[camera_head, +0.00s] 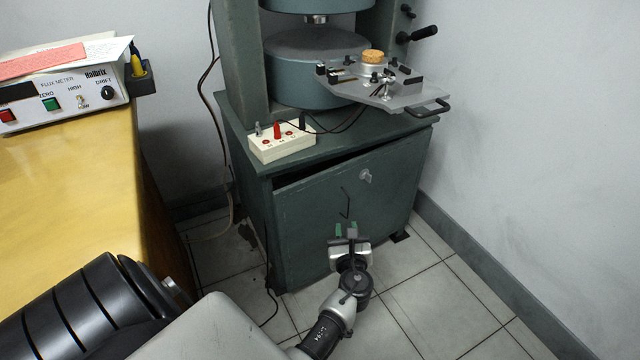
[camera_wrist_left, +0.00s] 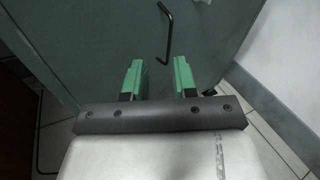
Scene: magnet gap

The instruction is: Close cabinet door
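The dark green cabinet door (camera_head: 315,215) is the front panel of the base cabinet under the magnet. It stands slightly ajar, with a dark gap along its top edge. A thin black handle (camera_head: 346,204) is on the door, and it also shows in the left wrist view (camera_wrist_left: 168,32). A small silver lock knob (camera_head: 365,176) is near the top. My left gripper (camera_head: 345,230) is in front of the door, just below the handle. Its green-padded fingers (camera_wrist_left: 160,78) are apart with nothing visible between them. Contact with the door cannot be told. My right gripper is not in view.
A yellow bench (camera_head: 70,180) with a flux meter (camera_head: 65,95) stands at the left. A white terminal box (camera_head: 283,141) and a grey plate with a handle (camera_head: 395,92) are above the cabinet. A wall (camera_head: 530,150) is close on the right. Tiled floor (camera_head: 430,300) is clear.

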